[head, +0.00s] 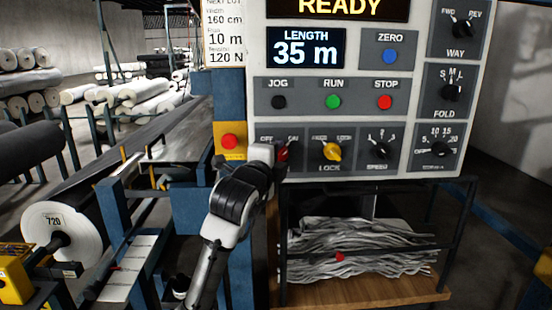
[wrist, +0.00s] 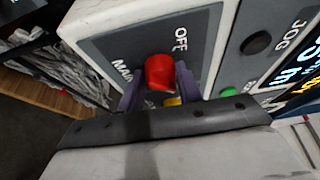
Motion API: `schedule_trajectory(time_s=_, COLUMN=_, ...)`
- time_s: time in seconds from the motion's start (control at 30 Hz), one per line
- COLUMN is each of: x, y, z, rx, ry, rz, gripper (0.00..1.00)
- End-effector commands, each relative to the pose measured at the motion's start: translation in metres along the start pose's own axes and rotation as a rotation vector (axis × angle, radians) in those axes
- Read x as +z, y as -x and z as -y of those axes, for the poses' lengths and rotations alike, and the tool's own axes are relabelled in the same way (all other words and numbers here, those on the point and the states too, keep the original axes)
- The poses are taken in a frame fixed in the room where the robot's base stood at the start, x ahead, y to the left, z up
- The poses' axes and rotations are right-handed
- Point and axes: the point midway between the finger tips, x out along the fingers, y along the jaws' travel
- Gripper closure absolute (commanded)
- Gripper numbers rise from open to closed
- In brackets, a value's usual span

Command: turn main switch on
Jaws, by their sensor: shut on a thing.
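The main switch is a red rotary knob (head: 284,151) at the lower left of the control panel (head: 470,176), with OFF and ON printed above it. In the wrist view the red knob (wrist: 159,70) sits between the two dark fingers, next to the OFF label and part of the word MAIN. My gripper (head: 279,154) reaches the knob from the lower left and is shut on it; its fingers also show in the wrist view (wrist: 158,88). The fingers and wrist hide part of the knob, and I cannot tell which way it points.
A yellow lock knob (head: 331,151) and a black speed knob (head: 380,150) are right of the switch. Black, green (head: 333,102) and red buttons are above. A red emergency button (head: 230,142) is at left. A rack of grey scraps (head: 350,245) stands below.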

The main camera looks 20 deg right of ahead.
Motion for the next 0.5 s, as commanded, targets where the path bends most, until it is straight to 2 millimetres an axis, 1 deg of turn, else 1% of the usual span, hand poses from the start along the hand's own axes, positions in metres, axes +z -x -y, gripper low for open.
schedule_trajectory(time_s=0.43, x=-0.0005, y=-0.0003, z=-0.0001, rx=0.004, ry=-0.01, rz=-0.001, gripper=0.88)
schedule_trajectory(time_s=0.47, x=-0.0005, y=-0.0003, z=-0.0001, rx=0.004, ry=-0.01, rz=-0.001, gripper=0.63)
schedule_trajectory(time_s=0.5, x=-0.0005, y=-0.0003, z=-0.0001, rx=0.004, ry=-0.01, rz=-0.001, gripper=0.58)
